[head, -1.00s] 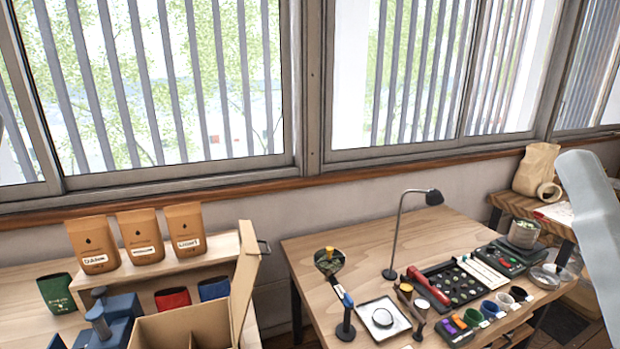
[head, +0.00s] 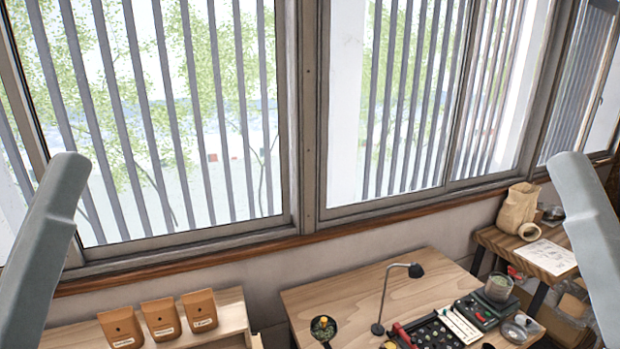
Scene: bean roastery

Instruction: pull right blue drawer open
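No blue drawer shows in the head view. The front of the wooden worktable (head: 335,297), with whatever is below its top, is cut off by the lower edge of the picture. My two grey arms rise at the left and right edges, but neither gripper is in the picture, so their fingers are hidden from me.
Three brown bean bags (head: 162,318) stand on a shelf at lower left. A desk lamp (head: 383,297), a dark tray of small items (head: 437,330) and a glass jar (head: 498,287) stand on the worktable. A side table (head: 490,240) holds a paper bag (head: 517,208).

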